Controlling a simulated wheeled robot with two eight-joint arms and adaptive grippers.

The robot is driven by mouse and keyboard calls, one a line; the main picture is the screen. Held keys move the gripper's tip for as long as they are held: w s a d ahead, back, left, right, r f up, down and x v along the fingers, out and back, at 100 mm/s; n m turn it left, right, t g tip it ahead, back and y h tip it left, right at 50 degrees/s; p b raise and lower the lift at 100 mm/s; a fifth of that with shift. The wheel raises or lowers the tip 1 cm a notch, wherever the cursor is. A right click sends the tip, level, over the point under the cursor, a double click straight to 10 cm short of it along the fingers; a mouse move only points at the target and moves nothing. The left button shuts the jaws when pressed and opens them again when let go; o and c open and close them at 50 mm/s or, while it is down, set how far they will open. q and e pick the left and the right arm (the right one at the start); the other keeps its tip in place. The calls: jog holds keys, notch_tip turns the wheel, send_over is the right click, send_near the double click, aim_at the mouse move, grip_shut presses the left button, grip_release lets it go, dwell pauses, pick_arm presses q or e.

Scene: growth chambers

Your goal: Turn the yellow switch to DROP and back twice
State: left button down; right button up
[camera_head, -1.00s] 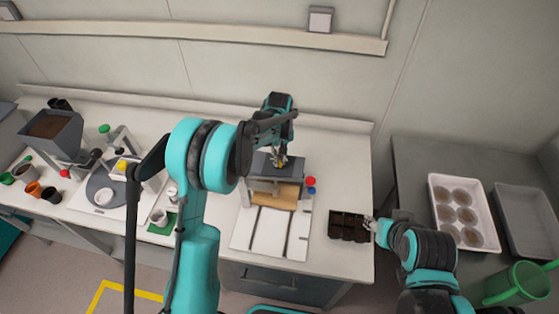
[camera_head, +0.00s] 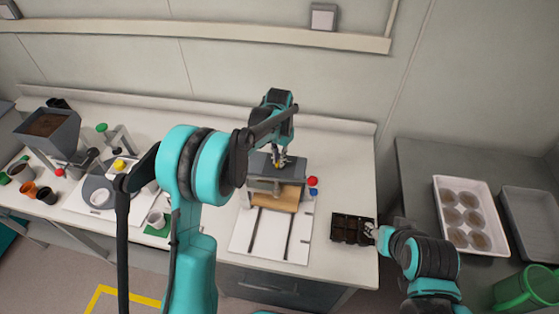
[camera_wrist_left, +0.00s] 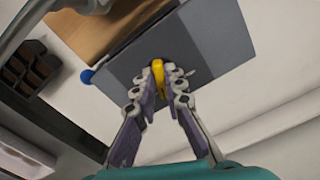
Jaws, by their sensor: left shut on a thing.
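The yellow switch (camera_wrist_left: 158,72) is on the grey top of a boxy device (camera_head: 258,163) on the bench; that top also shows in the left wrist view (camera_wrist_left: 218,45). My left gripper (camera_head: 279,159) is above the device, with its fingers closed around the switch. In the left wrist view the fingers (camera_wrist_left: 160,88) press on the switch from both sides and hide part of it. No DROP marking can be read. My right gripper (camera_head: 372,230) is at the right edge of a black cell tray (camera_head: 350,229); its fingers are too small to read.
A red and a blue knob (camera_head: 312,181) stick out at the device's right side. A white board with dark slots (camera_head: 270,240) lies in front. A scale, cups and a hopper (camera_head: 50,125) stand at the left. A white tray of round dishes (camera_head: 467,184) is on the right table.

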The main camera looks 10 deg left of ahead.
pick_arm(q)
jog(key=shift+w+a+m+b, duration=0.1)
jog(key=shift+m+b, duration=0.25)
jog(key=shift+m, duration=1.85)
jog(key=c, duration=1.6)
grip_release()
notch_tip(320, 180, up, 12)
